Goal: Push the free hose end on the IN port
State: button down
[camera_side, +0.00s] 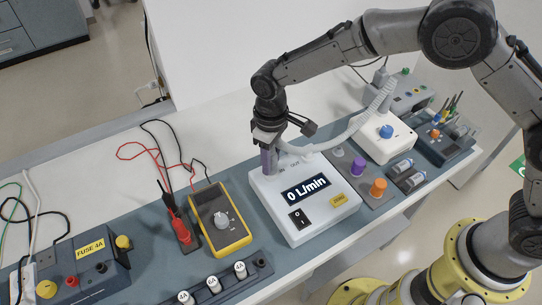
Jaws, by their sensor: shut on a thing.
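The white ventilator box (326,221) stands on the bench with a dark display reading "0 L/min" (306,189). Small port lettering shows along its back edge, partly covered; the IN port itself is hidden by my gripper and the hose. A pale ribbed hose (352,127) curves from the back right down to the box's back edge. My gripper (268,162) points down at the box's back left corner, shut on the hose end, which is mostly hidden between the fingers. I cannot tell whether the hose end touches the port.
A yellow multimeter (221,219) and red plug leads (181,226) stand left of the box. A purple knob (358,166) and an orange knob (378,187) are at its right. A white unit with a blue knob (386,131) stands behind these. A fuse box (90,270) is at far left.

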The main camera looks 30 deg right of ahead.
jog(key=shift+f, duration=0.5)
dwell(0.4)
jog(key=shift+c, duration=2)
grip_release()
jog(key=shift+r, duration=0.1)
